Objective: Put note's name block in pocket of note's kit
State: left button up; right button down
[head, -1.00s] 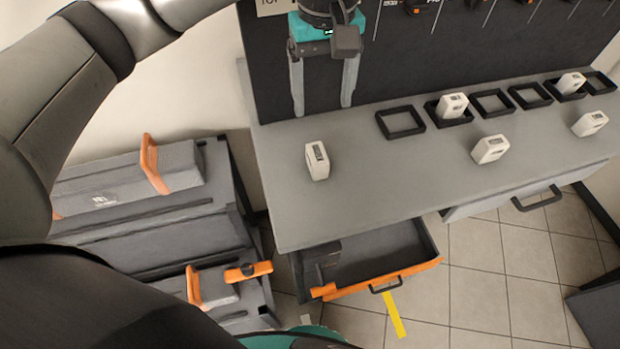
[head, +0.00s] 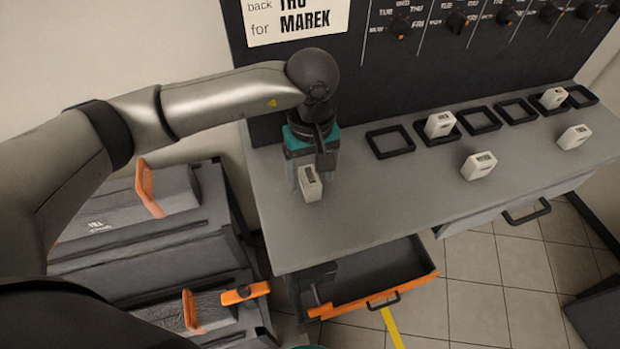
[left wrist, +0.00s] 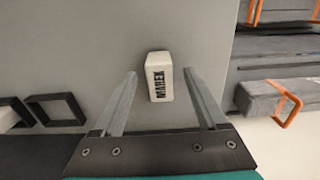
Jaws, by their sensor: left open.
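The white block (head: 310,184) stands near the counter's left end. In the left wrist view the same block (left wrist: 159,77) reads MAREK. The note (head: 297,18) on the dark panel shows "back THU for MAREK"; its top is cut off. My left gripper (left wrist: 160,73) is open, its fingers on either side of the block's near part, with gaps visible on both sides. In the head view the gripper (head: 307,168) points down just behind the block. Grey cases with orange handles (head: 150,188) are at left; which is the note's kit, and its pocket, I cannot tell.
Several black square frames line the counter's back; one frame (head: 390,142) is empty. White blocks (head: 440,124) and (head: 554,98) sit at two frames; two more blocks (head: 478,165) stand in front. An open orange-fronted drawer (head: 375,290) juts out below. Dial knobs (head: 400,26) line the panel.

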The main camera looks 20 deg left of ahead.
pick_arm(q)
jog(key=shift+f, duration=1.15)
grip_shut()
